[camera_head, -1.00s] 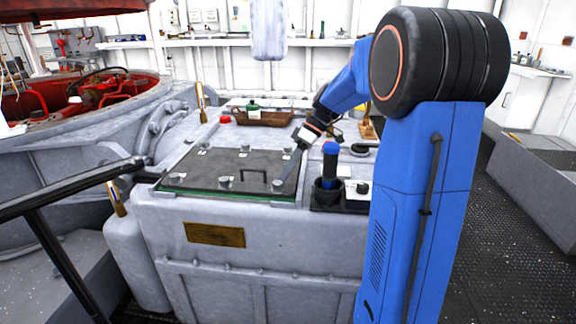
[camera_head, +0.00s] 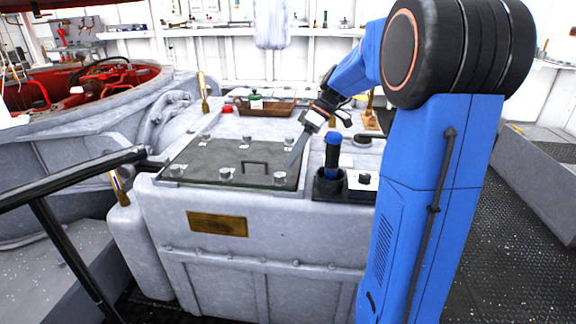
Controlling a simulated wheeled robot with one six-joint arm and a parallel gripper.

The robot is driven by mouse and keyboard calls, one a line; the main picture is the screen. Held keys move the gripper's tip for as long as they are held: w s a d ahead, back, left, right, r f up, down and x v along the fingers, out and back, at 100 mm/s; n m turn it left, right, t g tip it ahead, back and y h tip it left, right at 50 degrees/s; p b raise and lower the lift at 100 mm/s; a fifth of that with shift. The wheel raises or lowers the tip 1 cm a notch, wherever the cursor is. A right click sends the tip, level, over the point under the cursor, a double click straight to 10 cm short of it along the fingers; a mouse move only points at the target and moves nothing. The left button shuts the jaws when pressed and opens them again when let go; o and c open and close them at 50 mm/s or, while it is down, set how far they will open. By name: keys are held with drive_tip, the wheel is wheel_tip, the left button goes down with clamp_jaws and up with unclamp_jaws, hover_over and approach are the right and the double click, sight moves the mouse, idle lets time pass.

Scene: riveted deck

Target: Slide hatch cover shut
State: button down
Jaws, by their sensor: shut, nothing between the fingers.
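The hatch cover (camera_head: 215,157) is a flat dark plate with a thin black handle (camera_head: 255,164), lying on top of the grey housing (camera_head: 175,228). Round metal knobs stand along its edges, and a glassy greenish rim shows at its front. My gripper (camera_head: 291,162) is shut and empty. Its thin fingers point down and left at the cover's right edge, right of the handle. I cannot tell whether the tips touch the cover. The opening is not clearly visible, so how far the cover is shut cannot be told.
A blue-topped joystick (camera_head: 331,155) and a small control box (camera_head: 362,181) stand just right of the cover. A brown tray (camera_head: 265,108) with a green bottle (camera_head: 256,100) and a red button (camera_head: 227,108) are behind. A black railing (camera_head: 75,182) crosses the left.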

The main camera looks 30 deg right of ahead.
drive_tip(key=d+v, duration=0.1)
drive_tip(key=v, duration=1.4)
drive_tip(key=s+a+f+m+t+h, duration=0.1)
drive_tip(key=s+a+f+m+h, duration=0.3)
drive_tip(key=s+a, duration=0.5)
drive_tip(key=s+a+f+m+t+h, duration=0.25)
drive_tip(key=s+a+f, duration=0.4)
drive_tip(key=s, duration=0.45)
drive_tip(key=s+f+m+t, duration=0.1)
drive_tip(key=s+f+m, duration=0.2)
drive_tip(key=s+f, duration=0.4)
drive_tip(key=shift+s+a+t+h, duration=0.35)
drive_tip(key=shift+a+h, duration=0.1)
